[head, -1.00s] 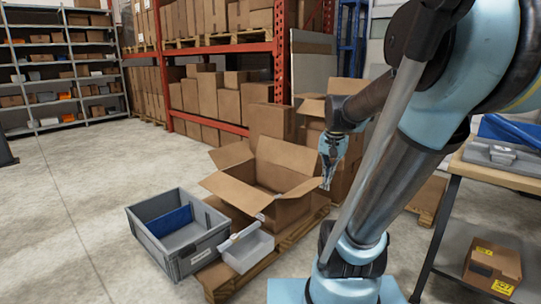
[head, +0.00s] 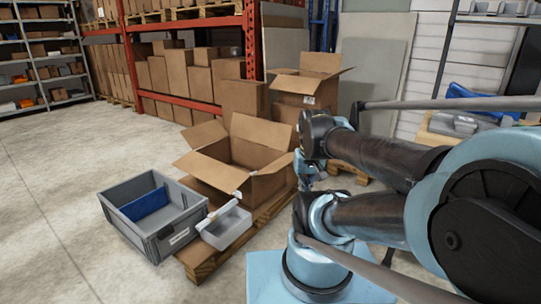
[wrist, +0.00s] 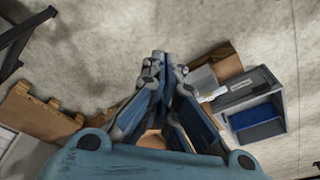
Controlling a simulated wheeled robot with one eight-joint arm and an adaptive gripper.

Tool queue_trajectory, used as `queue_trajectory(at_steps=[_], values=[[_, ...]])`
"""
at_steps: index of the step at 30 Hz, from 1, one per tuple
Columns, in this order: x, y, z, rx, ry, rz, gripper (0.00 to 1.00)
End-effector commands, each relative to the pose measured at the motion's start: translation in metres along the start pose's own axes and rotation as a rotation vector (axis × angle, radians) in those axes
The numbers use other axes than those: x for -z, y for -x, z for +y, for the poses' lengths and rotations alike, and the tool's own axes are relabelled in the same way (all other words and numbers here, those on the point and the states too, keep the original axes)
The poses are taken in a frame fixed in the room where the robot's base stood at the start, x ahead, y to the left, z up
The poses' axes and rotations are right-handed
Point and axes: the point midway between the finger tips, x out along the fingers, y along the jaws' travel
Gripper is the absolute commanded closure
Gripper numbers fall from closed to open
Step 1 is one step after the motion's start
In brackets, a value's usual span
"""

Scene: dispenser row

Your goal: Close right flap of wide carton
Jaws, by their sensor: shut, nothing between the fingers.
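The wide carton (head: 262,186) stands open on a pallet, with its flaps spread outward. Its right flap (head: 272,165) sticks out to the right, toward my gripper. The back flap stands up, and the front flap slopes outward. My gripper (head: 306,184) is shut and empty, pointing down just right of the carton. In the head view I cannot tell whether it touches the flap. In the wrist view my gripper (wrist: 162,62) fills the middle, and only a small brown patch, likely carton, shows between its linkages.
A grey tote (head: 150,215) with a blue item and a small grey bin (head: 226,228) stand left and in front of the carton. The pallet (head: 205,260) lies beneath. Another open carton (head: 305,85) stands behind. Floor at the left is clear.

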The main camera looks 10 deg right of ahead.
Motion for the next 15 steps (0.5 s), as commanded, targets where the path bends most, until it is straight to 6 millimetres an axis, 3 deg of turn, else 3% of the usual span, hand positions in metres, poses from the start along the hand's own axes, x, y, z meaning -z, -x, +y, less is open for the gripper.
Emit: queue_trajectory(at_steps=[15], values=[[0.109, 0.020, -0.014, 0.116, -0.409, -0.004, 1.00]])
